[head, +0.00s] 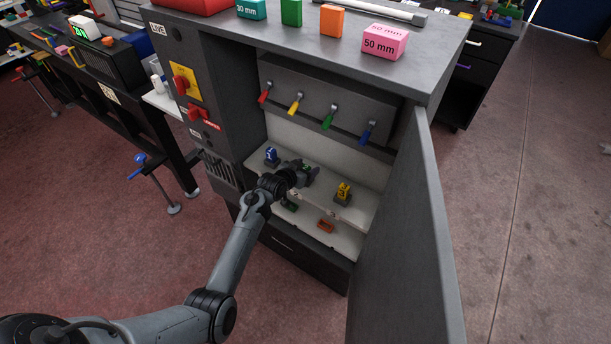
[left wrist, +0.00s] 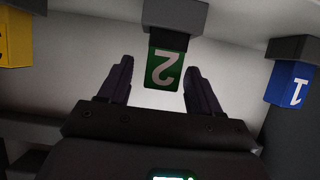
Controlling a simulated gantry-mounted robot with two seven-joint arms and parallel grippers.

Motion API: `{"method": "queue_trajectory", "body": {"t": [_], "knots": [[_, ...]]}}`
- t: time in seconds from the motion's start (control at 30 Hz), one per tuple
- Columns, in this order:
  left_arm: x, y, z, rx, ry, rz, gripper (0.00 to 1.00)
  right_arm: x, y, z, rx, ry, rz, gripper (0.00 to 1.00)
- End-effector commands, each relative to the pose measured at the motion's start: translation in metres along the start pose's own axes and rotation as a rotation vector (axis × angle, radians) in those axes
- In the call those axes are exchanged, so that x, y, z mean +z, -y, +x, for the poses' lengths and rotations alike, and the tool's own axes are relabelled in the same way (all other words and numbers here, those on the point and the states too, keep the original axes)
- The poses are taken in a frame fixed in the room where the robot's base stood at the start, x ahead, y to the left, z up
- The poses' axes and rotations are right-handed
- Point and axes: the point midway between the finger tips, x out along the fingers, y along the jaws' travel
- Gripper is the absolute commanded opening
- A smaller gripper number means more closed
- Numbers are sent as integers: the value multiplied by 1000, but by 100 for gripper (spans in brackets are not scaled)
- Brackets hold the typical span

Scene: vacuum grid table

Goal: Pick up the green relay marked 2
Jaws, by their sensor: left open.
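The green relay marked 2 (left wrist: 165,69) shows in the left wrist view, seated in a dark socket (left wrist: 174,15), its number upside down in the picture. My left gripper (left wrist: 158,78) is open, with one finger on each side of the relay's lower part; I cannot tell whether either finger touches it. In the head view my left gripper (head: 300,172) reaches into the open cabinet, and the arm mostly hides this relay. My right gripper is not in view.
A blue relay marked 1 (head: 271,155) and a yellow relay (head: 343,191) stand on either side on the shelf. Colored levers (head: 327,121) hang above. The open cabinet door (head: 408,230) bounds the right.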

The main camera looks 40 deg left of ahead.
Motion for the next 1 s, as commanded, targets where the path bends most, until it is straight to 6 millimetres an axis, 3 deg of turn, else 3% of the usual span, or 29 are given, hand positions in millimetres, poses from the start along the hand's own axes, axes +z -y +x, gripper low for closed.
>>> {"method": "queue_trajectory", "body": {"t": [0.17,0.5,1.0], "knots": [[0,0,0,0,0,0,61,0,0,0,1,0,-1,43],[0,0,0,0,0,0,9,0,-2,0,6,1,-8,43],[-12,0,-6,0,0,-1,7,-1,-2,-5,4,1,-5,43]]}}
